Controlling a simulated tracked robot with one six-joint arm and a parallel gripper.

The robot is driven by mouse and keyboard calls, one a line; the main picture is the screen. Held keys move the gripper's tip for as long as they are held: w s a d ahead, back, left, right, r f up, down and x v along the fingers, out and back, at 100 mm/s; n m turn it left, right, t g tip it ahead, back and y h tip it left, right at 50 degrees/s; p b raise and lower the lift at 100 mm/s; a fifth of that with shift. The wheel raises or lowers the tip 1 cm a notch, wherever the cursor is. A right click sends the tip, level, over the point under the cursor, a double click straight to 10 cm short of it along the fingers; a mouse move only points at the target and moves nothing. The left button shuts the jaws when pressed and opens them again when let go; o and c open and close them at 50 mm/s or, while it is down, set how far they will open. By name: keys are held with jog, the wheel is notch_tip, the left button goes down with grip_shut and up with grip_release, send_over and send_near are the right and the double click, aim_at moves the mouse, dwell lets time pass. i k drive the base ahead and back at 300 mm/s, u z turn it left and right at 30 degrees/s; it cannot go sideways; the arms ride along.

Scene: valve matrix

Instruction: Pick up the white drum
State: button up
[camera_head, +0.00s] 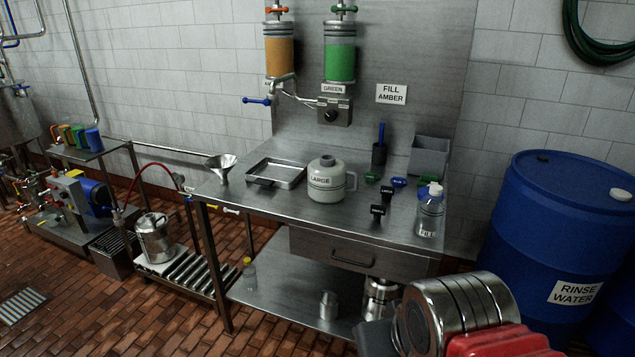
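A white drum (326,181), squat and jug-like, stands upright on the steel table (240,194). It has a grey cap, a side handle on the right, dark bands and a label reading LARGE. My arm's metal and red end shows at the bottom right. The dark part of my gripper (392,334) is low in front of the table, well apart from the drum. Its fingers are partly cut off and hidden, so I cannot tell whether they are open. Nothing is seen held.
A shallow metal tray (276,174) and a funnel (221,166) are left of the drum. Black and green tags and a clear bottle (430,211) are to its right. A blue rinse-water barrel (552,232) stands at right. Amber and green cylinders (340,62) hang behind.

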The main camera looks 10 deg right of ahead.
aim_at(327, 173)
jog(key=u, duration=0.45)
jog(key=i, duration=2.4)
jog(key=z, duration=0.3)
